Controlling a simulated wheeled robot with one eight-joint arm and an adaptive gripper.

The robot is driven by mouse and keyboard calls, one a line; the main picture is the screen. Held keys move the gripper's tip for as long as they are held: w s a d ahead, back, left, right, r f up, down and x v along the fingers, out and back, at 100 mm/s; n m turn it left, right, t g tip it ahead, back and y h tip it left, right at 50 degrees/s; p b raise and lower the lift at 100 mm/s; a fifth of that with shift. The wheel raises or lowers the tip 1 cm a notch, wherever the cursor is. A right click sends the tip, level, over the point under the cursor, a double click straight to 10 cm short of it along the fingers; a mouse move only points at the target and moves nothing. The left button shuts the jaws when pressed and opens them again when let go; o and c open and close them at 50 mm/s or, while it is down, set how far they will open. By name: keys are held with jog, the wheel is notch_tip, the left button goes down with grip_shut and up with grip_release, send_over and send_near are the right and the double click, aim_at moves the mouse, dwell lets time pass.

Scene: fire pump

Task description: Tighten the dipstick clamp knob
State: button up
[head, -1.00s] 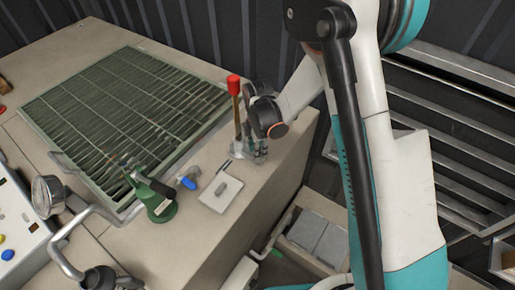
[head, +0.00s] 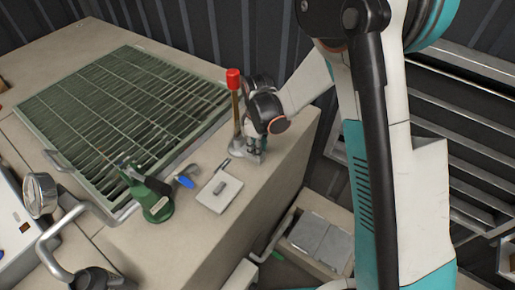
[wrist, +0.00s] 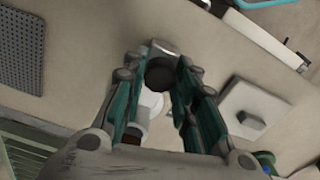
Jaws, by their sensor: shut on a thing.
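The dipstick (head: 236,105) stands upright with a red grip on top, near the right edge of the bench. My gripper (head: 255,156) points down just to the right of its foot in the head view. In the wrist view, a dark round knob (wrist: 160,73) sits between the fingertips of my gripper (wrist: 163,82), and the fingers are closed on its sides. It looks like the clamp knob. A pale metal part shows just beyond it. In the head view, the fingers and wrist hide the knob and most of the clamp.
A pale square plate with a small grey block (head: 219,194) lies on the bench nearby. A green tool (head: 154,200) and a blue-handled valve (head: 185,181) stand to the left. A large green grating (head: 110,100) covers the back. The bench edge drops off at right.

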jog(key=m+b, duration=0.1)
jog(key=m, duration=0.3)
jog(key=shift+m, duration=0.4)
jog(key=m+b, duration=0.1)
jog(key=m, duration=0.2)
jog(key=shift+m, duration=0.3)
jog(key=m, duration=0.4)
jog(key=shift+m+b, duration=0.5)
jog(key=shift+m, duration=1.7)
jog(key=o, duration=1)
jog(key=shift+o, duration=0.2)
